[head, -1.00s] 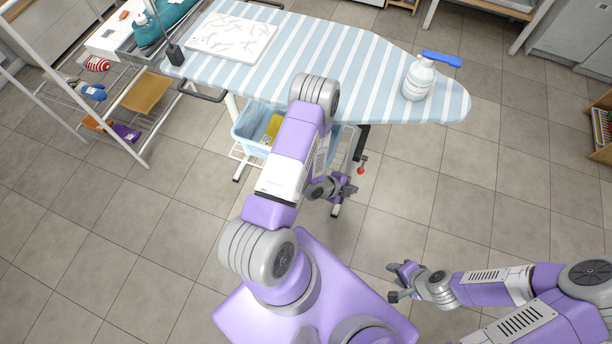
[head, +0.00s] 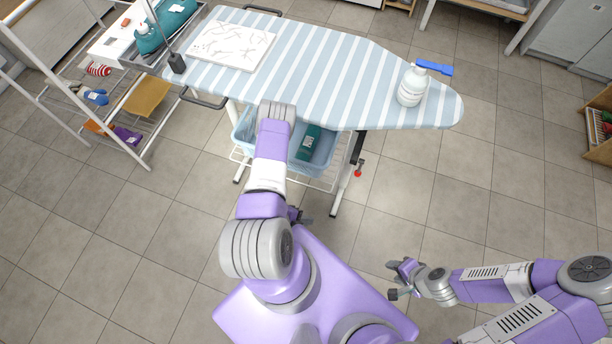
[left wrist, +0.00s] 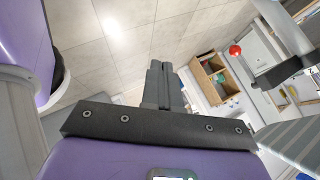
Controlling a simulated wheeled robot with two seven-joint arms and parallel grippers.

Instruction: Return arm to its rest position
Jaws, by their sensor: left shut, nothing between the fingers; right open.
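My left arm (head: 268,165) reaches up from my base toward the ironing board, bent at the elbow. My left gripper (head: 304,217) is mostly hidden behind this arm, low and close to my base in the head view. In the left wrist view its two fingers (left wrist: 163,84) lie together, shut with nothing between them. My right gripper (head: 396,279) is open and empty over the floor to the right of my base. The right arm (head: 490,283) comes in from the right edge.
A striped ironing board (head: 320,75) bears a white spray bottle (head: 411,88) and a white marked board (head: 233,45). A blue basin (head: 323,158) with a dark green item (head: 308,142) is on the rack below. A drying rack (head: 149,166) stands left. Floor between my arms is clear.

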